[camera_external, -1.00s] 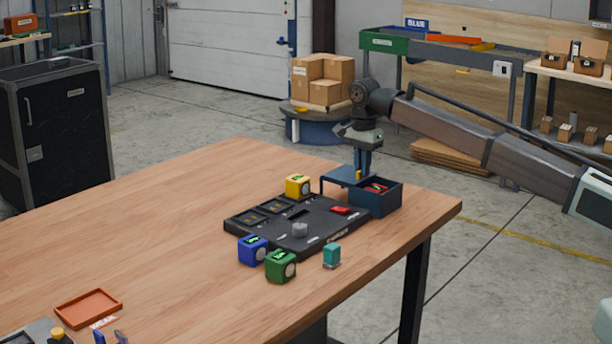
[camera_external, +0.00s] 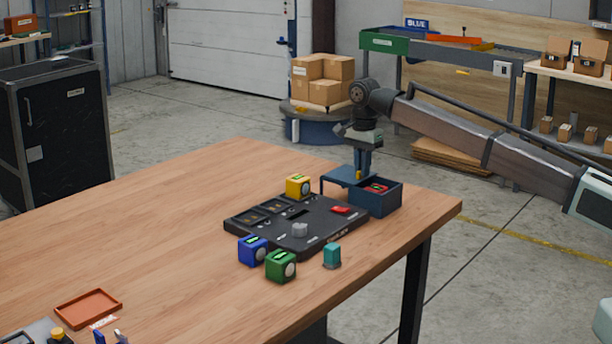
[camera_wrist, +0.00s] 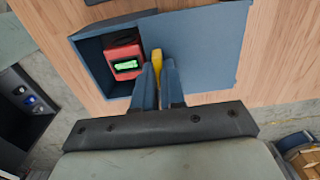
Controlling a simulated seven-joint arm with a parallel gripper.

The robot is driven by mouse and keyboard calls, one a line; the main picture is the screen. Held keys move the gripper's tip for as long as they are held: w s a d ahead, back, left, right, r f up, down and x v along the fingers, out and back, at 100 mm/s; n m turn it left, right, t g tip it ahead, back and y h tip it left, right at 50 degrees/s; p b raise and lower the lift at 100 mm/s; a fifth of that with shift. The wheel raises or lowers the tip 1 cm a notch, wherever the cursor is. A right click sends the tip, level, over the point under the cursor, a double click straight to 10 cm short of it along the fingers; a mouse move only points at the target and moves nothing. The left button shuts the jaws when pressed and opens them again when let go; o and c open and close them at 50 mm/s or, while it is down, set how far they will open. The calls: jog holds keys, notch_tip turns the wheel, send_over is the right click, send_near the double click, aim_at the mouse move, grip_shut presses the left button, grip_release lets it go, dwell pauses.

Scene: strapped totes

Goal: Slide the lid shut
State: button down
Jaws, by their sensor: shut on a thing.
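The navy-blue box (camera_external: 376,199) stands at the right end of the table. Its flat blue lid (camera_external: 340,174) sticks out to the left of the box, and the box is partly open. Inside the opening is a red block with a green display (camera_wrist: 125,62). A yellow handle (camera_wrist: 157,60) stands on the lid near its edge by the opening. My gripper (camera_wrist: 159,70) is shut on the yellow handle. It also shows over the lid in the external view (camera_external: 360,172).
A black panel (camera_external: 275,240) lies in front of the box. A yellow cube (camera_external: 298,187), blue cube (camera_external: 252,249), green cube (camera_external: 280,266) and teal block (camera_external: 332,255) stand around it. An orange tray (camera_external: 88,308) lies at the front left. Much of the left tabletop is clear.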

jog(key=s+d, duration=0.6)
jog(key=shift+s+d, duration=0.25)
jog(key=shift+s, duration=0.05)
jog(key=c, duration=1.4)
grip_release()
jog(key=shift+c, duration=0.2)
jog(key=shift+o, duration=1.2)
notch_tip(320, 180, up, 14)
jog(key=shift+f, duration=0.1)
